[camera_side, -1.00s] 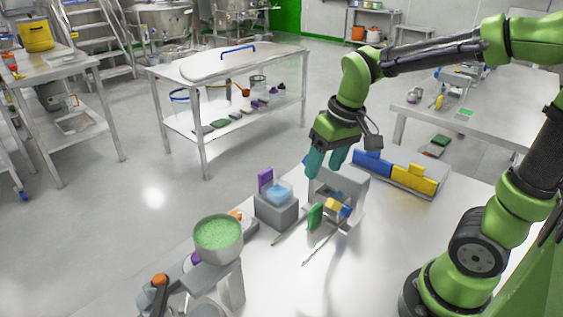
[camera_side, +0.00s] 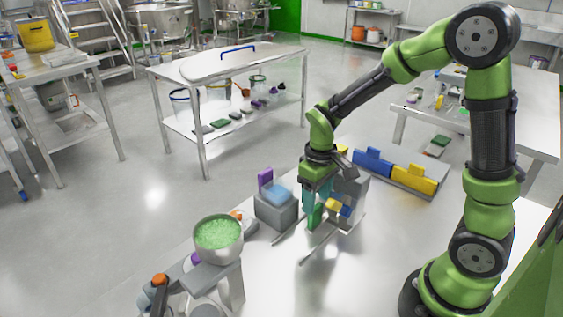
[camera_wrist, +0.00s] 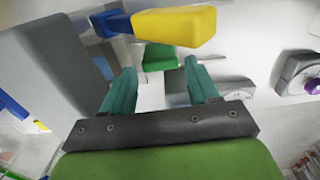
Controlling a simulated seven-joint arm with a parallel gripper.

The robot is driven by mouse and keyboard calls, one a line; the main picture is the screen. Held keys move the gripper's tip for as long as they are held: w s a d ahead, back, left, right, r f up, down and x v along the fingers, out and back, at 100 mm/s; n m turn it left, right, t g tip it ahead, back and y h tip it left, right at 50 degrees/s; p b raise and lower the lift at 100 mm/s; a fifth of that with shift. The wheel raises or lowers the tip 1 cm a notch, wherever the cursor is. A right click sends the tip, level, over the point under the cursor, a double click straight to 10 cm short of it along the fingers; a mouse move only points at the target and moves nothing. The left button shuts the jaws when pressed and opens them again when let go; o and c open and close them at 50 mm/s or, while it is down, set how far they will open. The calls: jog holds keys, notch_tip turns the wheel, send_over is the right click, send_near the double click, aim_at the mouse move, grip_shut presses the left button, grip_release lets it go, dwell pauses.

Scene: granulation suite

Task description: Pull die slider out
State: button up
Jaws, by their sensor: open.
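A grey housing (camera_side: 352,187) stands on the white table, with a green block (camera_side: 314,216) and a yellow-and-blue piece (camera_side: 338,206) at its front. I cannot tell for sure which of these is the die slider. My gripper (camera_side: 315,204) points down beside the housing, its teal fingers open and low by the green block. In the wrist view, the green block (camera_wrist: 160,58) shows beyond and between the open fingertips (camera_wrist: 160,70). The yellow handle (camera_wrist: 175,25) with its blue part (camera_wrist: 112,23) lies across just beyond it. Nothing is visibly gripped; contact is unclear.
A grey block with a light-blue top (camera_side: 277,197) stands left of my gripper. A bowl of green granules (camera_side: 218,236) is on a stand at front left. A tray with blue (camera_side: 373,163) and yellow (camera_side: 414,179) blocks lies behind right. The table front is mostly bare.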

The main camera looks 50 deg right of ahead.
aim_at(316, 207)
jog(key=shift+f, duration=2.7)
